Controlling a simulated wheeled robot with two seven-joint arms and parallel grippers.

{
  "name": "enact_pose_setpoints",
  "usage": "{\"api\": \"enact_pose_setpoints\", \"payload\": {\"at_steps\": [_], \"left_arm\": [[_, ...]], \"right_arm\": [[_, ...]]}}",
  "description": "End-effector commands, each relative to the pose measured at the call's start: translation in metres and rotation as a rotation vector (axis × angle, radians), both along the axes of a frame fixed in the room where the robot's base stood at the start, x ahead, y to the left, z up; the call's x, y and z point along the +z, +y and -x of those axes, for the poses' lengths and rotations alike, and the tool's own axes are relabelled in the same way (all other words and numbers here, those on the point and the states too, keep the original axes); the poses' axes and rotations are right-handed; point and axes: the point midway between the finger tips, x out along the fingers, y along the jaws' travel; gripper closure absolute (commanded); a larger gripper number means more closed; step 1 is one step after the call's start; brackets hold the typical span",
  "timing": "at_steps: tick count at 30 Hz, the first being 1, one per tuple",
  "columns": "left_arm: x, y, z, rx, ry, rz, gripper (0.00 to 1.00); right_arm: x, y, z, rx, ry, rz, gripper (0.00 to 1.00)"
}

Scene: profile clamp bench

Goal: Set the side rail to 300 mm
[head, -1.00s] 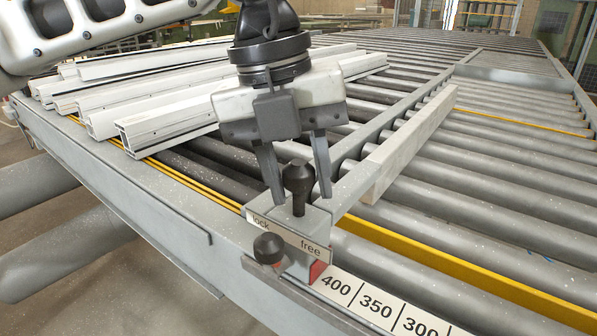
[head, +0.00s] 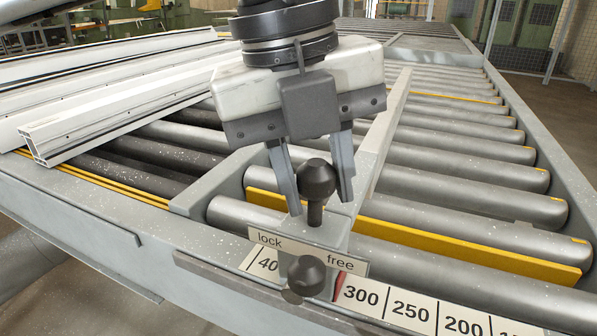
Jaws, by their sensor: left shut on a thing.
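The side rail (head: 389,112) is a long pale bar running back over the rollers from a grey carriage (head: 330,232) at the front edge. A black upright knob (head: 317,180) stands on the carriage. My left gripper (head: 318,200) is shut on this knob, its fingers on either side. A plate (head: 276,243) reads "lock" and "free". A lower black knob (head: 306,275) sits below it; I cannot tell which word it is set to. The red pointer (head: 338,285) is at the left side of the 300 mark on the scale (head: 410,308). The carriage hides 350. My right gripper is out of view.
White profiles (head: 120,105) lie on the rollers at the left. Grey rollers (head: 450,190) lie bare to the right of the rail. A yellow strip (head: 470,240) runs across near the front. The scale's 250 and 200 marks are uncovered.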

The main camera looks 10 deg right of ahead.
Motion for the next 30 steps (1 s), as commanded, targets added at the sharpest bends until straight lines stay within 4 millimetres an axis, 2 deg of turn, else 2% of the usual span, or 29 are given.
{"api": "enact_pose_setpoints", "payload": {"at_steps": [2, 3, 4, 5, 20, 25, 30], "left_arm": [[0.001, -0.001, 0.0, -0.002, 0.001, 0.005, 1.0], [0.001, 0.0, 0.0, -0.002, 0.001, 0.005, 0.6], [0.001, 0.0, 0.0, -0.002, 0.001, 0.005, 0.52], [0.001, 0.0, 0.0, -0.001, 0.001, 0.005, 0.49], [0.003, 0.001, -0.001, 0.001, 0.0, 0.001, 0.49], [0.022, 0.004, -0.001, 0.002, -0.003, 0.003, 0.49], [0.062, 0.012, -0.001, 0.002, -0.003, 0.005, 0.49]], "right_arm": [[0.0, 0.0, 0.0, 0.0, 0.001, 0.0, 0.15], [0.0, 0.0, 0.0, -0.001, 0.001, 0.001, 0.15], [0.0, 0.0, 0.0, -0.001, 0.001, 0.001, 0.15], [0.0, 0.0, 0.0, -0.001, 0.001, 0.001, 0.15], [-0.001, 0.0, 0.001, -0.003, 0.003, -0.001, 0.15], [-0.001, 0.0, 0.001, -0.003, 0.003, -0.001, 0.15], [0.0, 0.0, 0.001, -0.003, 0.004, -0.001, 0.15]]}}
